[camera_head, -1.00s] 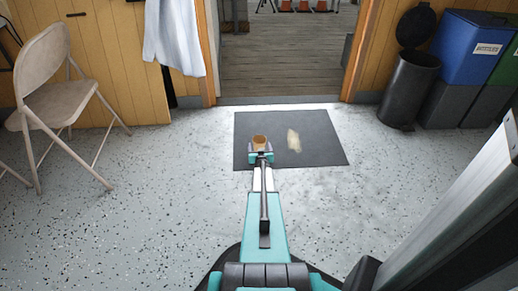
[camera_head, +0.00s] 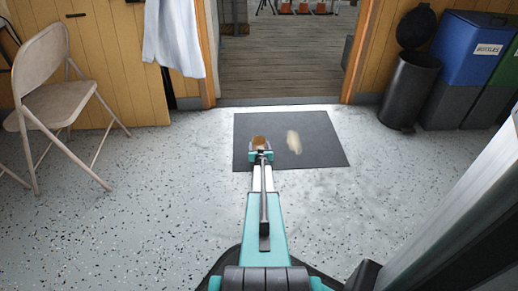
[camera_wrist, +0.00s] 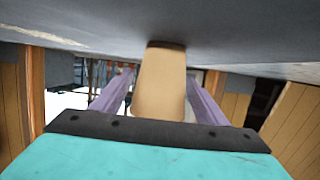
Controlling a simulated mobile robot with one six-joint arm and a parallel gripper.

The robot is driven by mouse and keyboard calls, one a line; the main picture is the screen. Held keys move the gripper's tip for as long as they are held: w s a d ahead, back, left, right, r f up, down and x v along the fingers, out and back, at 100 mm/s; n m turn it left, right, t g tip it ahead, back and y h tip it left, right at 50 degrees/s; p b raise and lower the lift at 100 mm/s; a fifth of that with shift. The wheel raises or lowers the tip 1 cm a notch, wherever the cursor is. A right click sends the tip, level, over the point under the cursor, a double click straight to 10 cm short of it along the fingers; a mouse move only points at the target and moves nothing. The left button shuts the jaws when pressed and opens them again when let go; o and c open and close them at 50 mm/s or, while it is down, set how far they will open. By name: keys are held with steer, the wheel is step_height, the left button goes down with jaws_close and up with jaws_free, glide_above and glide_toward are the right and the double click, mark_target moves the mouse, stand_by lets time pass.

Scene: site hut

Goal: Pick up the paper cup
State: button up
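The paper cup (camera_head: 259,141) is tan and stands near the left part of the dark mat (camera_head: 310,155). In the wrist view, the cup (camera_wrist: 161,85) is between my two purple fingers, with its narrower end at the mat. My gripper (camera_head: 260,151) is low over the mat with its fingers on either side of the cup. The gripper (camera_wrist: 160,88) looks open, with a small gap on the cup's left; the right finger is very close to it. Part of the cup is hidden behind the gripper in the head view.
A pale stain (camera_head: 294,142) marks the mat right of the cup. A folding chair (camera_head: 55,85) stands at left. A black pedal bin (camera_head: 410,80) and a blue bin (camera_head: 470,50) are at right. An open doorway (camera_head: 285,60) lies beyond the mat. Floor around is clear.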

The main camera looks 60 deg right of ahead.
steer(key=c, duration=0.7)
steer(key=shift+r, duration=0.1)
steer(key=shift+c, duration=0.2)
step_height(320, 180, up, 10)
steer(key=p, duration=0.4)
